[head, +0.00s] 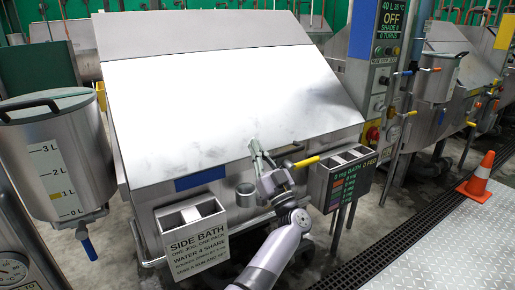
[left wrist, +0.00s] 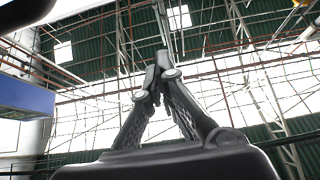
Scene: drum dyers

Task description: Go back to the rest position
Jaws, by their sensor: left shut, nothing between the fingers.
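My left gripper (head: 254,147) is in front of the sloped steel lid (head: 220,105) of the dyeing drum in the head view. It points up, near the lid's lower edge. I cannot tell whether it touches the lid. In the left wrist view its fingers (left wrist: 160,60) meet at the tips, shut and empty, against the roof. My left arm comes up from the bottom of the head view. My right gripper is not in view.
A yellow-handled valve (head: 306,161) and a labelled bin (head: 345,178) are just right of my gripper. The side bath box (head: 192,235) is at lower left. A measuring tank (head: 60,160) stands at far left. An orange cone (head: 478,178) stands on the right, beside clear metal floor (head: 430,240).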

